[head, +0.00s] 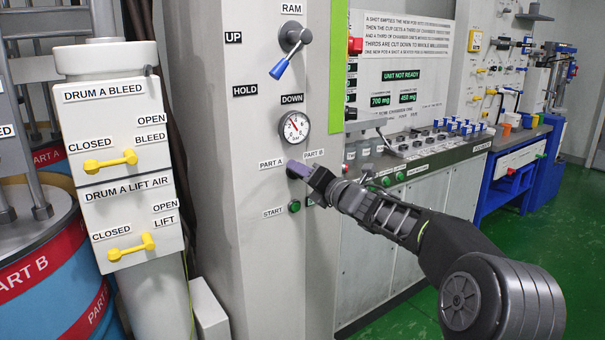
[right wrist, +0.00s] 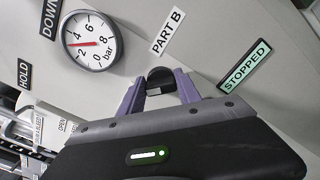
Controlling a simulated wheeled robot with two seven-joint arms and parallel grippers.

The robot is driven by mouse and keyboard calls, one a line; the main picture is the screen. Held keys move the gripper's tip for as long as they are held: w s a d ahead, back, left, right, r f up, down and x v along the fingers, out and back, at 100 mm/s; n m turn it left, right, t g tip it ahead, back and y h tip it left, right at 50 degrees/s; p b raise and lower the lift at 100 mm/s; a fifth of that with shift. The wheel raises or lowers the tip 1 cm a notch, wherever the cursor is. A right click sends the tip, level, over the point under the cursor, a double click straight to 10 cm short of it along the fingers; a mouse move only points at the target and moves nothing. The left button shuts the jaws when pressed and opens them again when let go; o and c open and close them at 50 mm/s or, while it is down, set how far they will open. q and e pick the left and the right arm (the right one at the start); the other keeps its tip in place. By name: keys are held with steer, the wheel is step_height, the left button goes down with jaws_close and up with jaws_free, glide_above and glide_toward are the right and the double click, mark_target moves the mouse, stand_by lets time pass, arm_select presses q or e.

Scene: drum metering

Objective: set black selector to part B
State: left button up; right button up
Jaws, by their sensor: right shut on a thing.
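The black selector (right wrist: 160,76) is on the grey panel below the pressure gauge (head: 294,127). The PART A label (head: 271,163) is to its upper left and the PART B label (head: 314,153) to its upper right. My right gripper (head: 298,170) reaches it from the right in the head view and largely hides it. In the right wrist view the purple fingers (right wrist: 160,92) are shut on the selector's sides. PART B (right wrist: 167,32) shows there, but PART A does not. I cannot tell which label the selector points to. My left gripper is not in view.
The blue-handled RAM lever (head: 285,60) is above the gauge. A green START button (head: 294,206) is just below the selector. Yellow handles (head: 110,161) are on the drum A box at left. A control desk (head: 420,150) runs behind my right arm.

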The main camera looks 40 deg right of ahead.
jaws_close()
steer(key=shift+m, duration=0.4)
steer(key=m+p, duration=0.1)
steer(key=m, duration=0.2)
steer(key=shift+m+p, duration=0.3)
steer(key=shift+p, duration=0.1)
steer(key=m+p, duration=0.2)
steer(key=m, duration=0.2)
steer(key=shift+f, duration=0.1)
steer(key=m+p, duration=0.2)
steer(key=m, duration=0.3)
steer(key=shift+f+m, duration=0.15)
steer(key=shift+m, duration=0.25)
steer(key=shift+f+m+p, duration=0.2)
steer(key=shift+m+p, duration=0.85)
steer(key=shift+m, duration=0.85)
